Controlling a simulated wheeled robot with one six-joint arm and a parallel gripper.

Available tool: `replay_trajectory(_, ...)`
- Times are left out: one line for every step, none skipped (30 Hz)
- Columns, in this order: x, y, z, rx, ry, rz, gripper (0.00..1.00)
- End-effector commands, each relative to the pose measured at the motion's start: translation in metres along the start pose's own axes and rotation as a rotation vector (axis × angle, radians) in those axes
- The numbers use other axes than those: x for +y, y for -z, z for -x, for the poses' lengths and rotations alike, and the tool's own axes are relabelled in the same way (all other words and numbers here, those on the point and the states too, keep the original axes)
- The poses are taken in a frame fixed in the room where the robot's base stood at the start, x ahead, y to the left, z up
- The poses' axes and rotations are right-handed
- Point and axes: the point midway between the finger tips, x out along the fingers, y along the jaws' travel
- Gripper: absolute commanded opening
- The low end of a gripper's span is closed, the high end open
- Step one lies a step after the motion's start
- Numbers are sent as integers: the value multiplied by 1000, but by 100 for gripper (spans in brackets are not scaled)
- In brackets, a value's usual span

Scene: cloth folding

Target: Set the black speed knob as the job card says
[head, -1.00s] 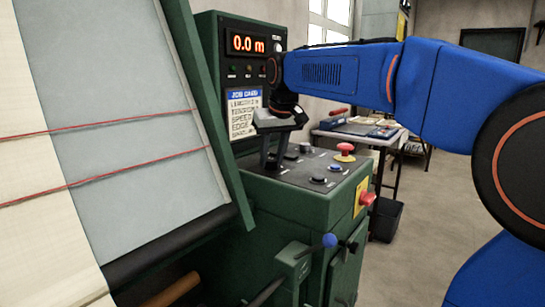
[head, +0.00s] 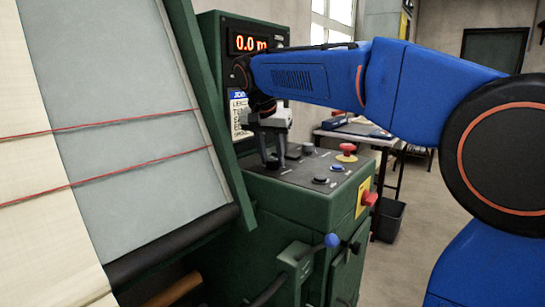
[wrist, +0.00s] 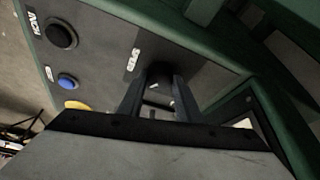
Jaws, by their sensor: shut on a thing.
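My gripper (head: 271,163) points down at the left end of the control panel. In the wrist view its two fingers (wrist: 156,105) are shut on a black knob (wrist: 160,78), one on each side. Short white marks show between the fingers; I cannot tell which setting the knob points to. A small white label (wrist: 132,60) lies beside it, too blurred to read. The job card (head: 237,112), white with a blue heading, is on the upright cabinet face. My arm covers most of it, and its lines are not readable now.
The red display (head: 251,43) reads 0.0 m. On the panel (head: 298,178) are a blue button (head: 320,180) and a red mushroom button (head: 346,149). A red knob (head: 369,198) juts from the side. A blue-ended lever (head: 331,240) stands in front. The sloped cloth frame is left.

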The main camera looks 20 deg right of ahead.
Motion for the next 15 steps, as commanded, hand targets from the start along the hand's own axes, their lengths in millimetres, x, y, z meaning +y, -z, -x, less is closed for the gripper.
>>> replay_trajectory(0,0,-1,-2,-6,-11,9)
replay_trajectory(0,0,-1,-2,-9,-17,9)
replay_trajectory(0,-1,-1,-2,-12,-25,9)
replay_trajectory(0,-1,-1,-2,-13,-30,9)
replay_trajectory(0,-1,-1,-2,-15,-33,9)
replay_trajectory(0,-1,-1,-2,-17,-37,9)
replay_trajectory(0,-1,-1,-2,-18,-39,9)
replay_trajectory(0,-1,-1,-3,-18,-41,9)
replay_trajectory(0,-1,-1,-3,-19,-42,9)
replay_trajectory(0,-1,-1,-3,-20,-43,9)
replay_trajectory(0,-1,-1,-3,-20,-44,9)
replay_trajectory(0,-1,-1,-3,-20,-44,9)
replay_trajectory(0,-1,-1,-3,-20,-44,9)
replay_trajectory(0,-1,-1,-3,-20,-43,9)
replay_trajectory(0,-1,-1,-3,-20,-43,9)
